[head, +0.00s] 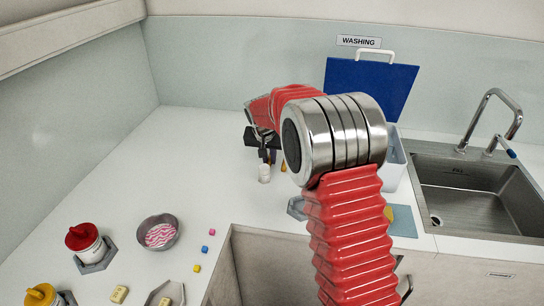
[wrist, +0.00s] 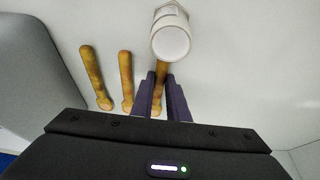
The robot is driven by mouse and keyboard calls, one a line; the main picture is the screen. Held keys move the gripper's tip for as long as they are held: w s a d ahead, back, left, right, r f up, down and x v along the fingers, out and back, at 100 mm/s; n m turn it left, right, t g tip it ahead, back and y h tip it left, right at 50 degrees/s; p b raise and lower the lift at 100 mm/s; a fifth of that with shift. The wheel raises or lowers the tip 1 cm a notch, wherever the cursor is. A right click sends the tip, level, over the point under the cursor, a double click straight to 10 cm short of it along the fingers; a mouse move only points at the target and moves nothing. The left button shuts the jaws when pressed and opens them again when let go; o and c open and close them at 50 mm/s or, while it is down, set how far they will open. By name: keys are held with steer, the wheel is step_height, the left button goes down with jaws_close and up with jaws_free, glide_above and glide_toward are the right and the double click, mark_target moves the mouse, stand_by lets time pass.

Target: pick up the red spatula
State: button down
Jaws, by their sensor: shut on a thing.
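No red spatula head is visible in either view. My gripper (wrist: 160,78) is shut on a wooden handle (wrist: 162,71), which lies between its dark purple fingers in the wrist view. What this handle belongs to is hidden. A left wooden handle (wrist: 92,72) and a middle wooden handle (wrist: 126,78) lie to the left of my fingers, apart from them. In the head view my gripper (head: 267,156) is at the back of the counter, partly hidden by my arm.
A blue panel (head: 372,90) and a sink (head: 470,185) are to the right. A grey bowl (head: 158,232) and a red-lidded jar (head: 85,240) stand front left. The back left counter is clear.

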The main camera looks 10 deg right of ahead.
stand_by(0.3)
step_height(320, 180, up, 10)
stand_by(0.6)
steer(key=shift+s, duration=0.15)
stand_by(0.4)
